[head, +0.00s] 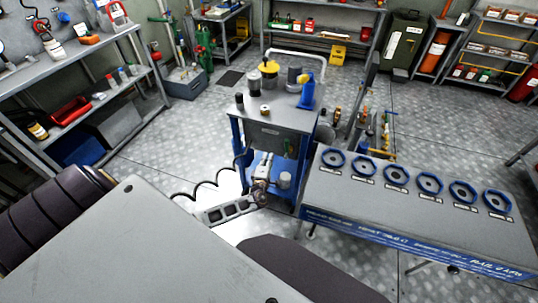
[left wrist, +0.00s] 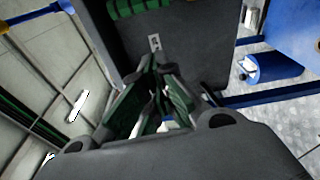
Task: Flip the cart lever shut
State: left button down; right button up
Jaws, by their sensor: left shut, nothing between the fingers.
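The cart (head: 281,118) has a grey top box on a blue frame and stands in the middle of the head view. In the left wrist view a green ribbed grip (left wrist: 138,7) lies at the top edge, against a dark grey panel (left wrist: 195,45). My left gripper (head: 265,161) is in front of the cart, below its top box. In the left wrist view the gripper (left wrist: 155,68) is shut and empty, its tips near a small light plate (left wrist: 155,42), apart from the green grip.
A grey bench (head: 400,205) with several blue round holders stands right of the cart. Jars and a blue bottle (head: 307,93) stand on the cart top. Shelves (head: 95,80) line the left wall. The floor left of the cart is clear.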

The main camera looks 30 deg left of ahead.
pick_arm(q)
jog(key=shift+p+v, duration=0.3)
jog(key=shift+v, duration=2.55)
